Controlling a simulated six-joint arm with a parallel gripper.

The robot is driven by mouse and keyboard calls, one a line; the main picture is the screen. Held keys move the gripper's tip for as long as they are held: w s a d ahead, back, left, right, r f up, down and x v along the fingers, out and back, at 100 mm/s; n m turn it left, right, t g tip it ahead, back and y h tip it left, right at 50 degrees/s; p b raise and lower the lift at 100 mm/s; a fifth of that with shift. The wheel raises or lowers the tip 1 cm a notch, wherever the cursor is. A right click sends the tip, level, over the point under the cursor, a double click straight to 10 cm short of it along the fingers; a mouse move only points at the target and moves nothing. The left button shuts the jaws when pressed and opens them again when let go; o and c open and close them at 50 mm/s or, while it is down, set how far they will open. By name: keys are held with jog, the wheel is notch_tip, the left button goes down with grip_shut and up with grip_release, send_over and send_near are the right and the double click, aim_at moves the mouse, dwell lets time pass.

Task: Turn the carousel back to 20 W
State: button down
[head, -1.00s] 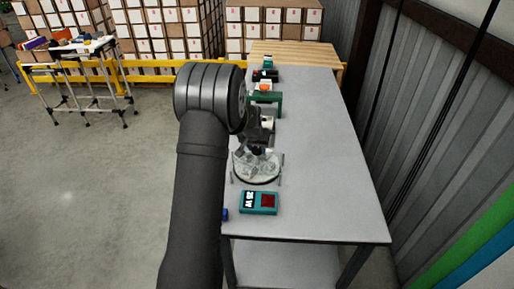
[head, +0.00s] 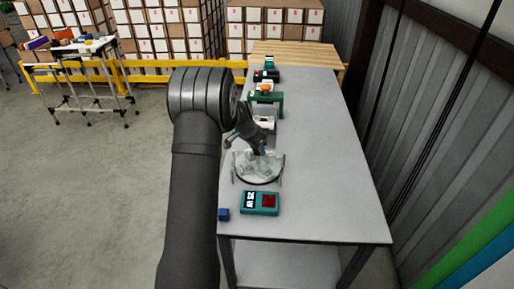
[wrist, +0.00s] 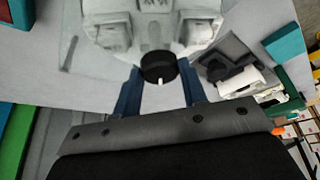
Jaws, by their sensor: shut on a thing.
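The carousel (head: 258,178) is a round, pale disc with light grey blocks on it, standing on the grey table. In the wrist view its pale blocks (wrist: 112,36) fill the top of the picture. A black round knob (wrist: 158,66) with a white mark sits between my blue fingertips. My gripper (head: 262,150) reaches down over the carousel and is shut on this knob; the wrist view shows both fingers (wrist: 159,76) beside it. A teal box (head: 262,203) in front of the carousel has a dark red panel and a sideways label ending in W; its number is too small to read surely.
A small blue block (head: 224,214) lies at the table's left front edge. A green stand (head: 266,98) and other small items are farther back. The right half of the grey table (head: 325,160) is clear. A corrugated wall runs along the right.

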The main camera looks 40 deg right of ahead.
jog(key=shift+w+m+g+y, duration=0.15)
jog(key=shift+m+g, duration=0.45)
jog(key=shift+m, duration=0.95)
jog(key=shift+w+m+g+y, duration=0.15)
jog(key=shift+m+g, duration=0.45)
jog(key=shift+m, duration=1.35)
jog(key=c, duration=0.9)
grip_release()
jog(key=shift+r, duration=0.1)
jog(key=v, duration=1.7)
jog(key=shift+w+r, duration=0.15)
jog(key=shift+d, duration=0.1)
